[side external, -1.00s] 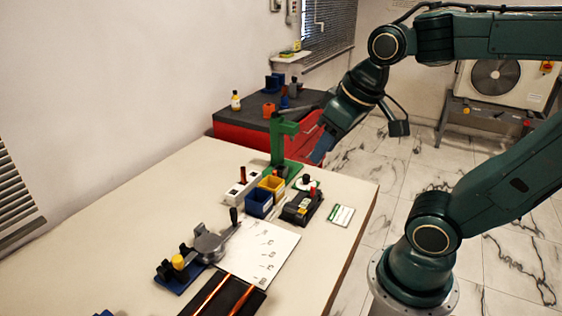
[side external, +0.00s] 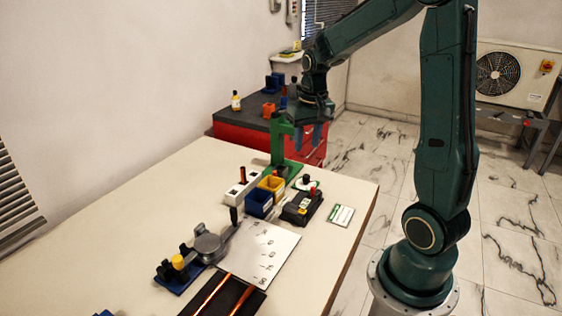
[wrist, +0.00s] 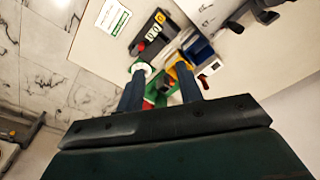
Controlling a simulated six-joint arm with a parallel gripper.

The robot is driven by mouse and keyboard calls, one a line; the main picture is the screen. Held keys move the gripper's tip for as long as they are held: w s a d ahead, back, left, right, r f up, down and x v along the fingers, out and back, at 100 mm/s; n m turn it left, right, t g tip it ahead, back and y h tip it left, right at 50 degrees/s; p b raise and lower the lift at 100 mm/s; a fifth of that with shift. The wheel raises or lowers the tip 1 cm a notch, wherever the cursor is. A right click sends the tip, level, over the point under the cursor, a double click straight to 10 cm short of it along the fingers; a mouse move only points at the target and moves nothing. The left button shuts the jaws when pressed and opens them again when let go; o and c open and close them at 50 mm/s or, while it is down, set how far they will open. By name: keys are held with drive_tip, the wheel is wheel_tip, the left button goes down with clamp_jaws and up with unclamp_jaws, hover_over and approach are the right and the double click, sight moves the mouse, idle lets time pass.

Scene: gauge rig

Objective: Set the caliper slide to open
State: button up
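No part is clearly labelled as the caliper slide. A pale block with a dark red upright handle (side external: 242,176) stands left of the bins; it also shows in the wrist view (wrist: 211,68). A green stand (side external: 278,145) with an overhanging top rises behind the bins. A grey round hub (side external: 208,247) with a black-knobbed lever sits on a blue base nearer the camera. My gripper (side external: 308,137) hangs above the table's far end, beside the green stand's top. In the wrist view my gripper (wrist: 160,78) has its two blue fingers apart, with nothing held between them.
A blue bin (side external: 259,204) and a yellow bin (side external: 273,183) stand close together. A black box with a red knob (side external: 301,208) is right of them. A marked plate (side external: 265,250) and dark tray with copper rods (side external: 228,297) lie nearer. The table's left part is clear.

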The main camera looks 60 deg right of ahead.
drive_tip(key=m+g, duration=0.1)
drive_tip(key=m, duration=0.1)
hover_over(313, 188)
wheel_tip(313, 188, down, 6)
drive_tip(key=shift+d+f+y, duration=0.15)
drive_tip(key=shift+y, duration=0.15)
wheel_tip(313, 188, down, 14)
drive_tip(key=shift+r, duration=0.1)
idle(0.4)
clamp_jaws()
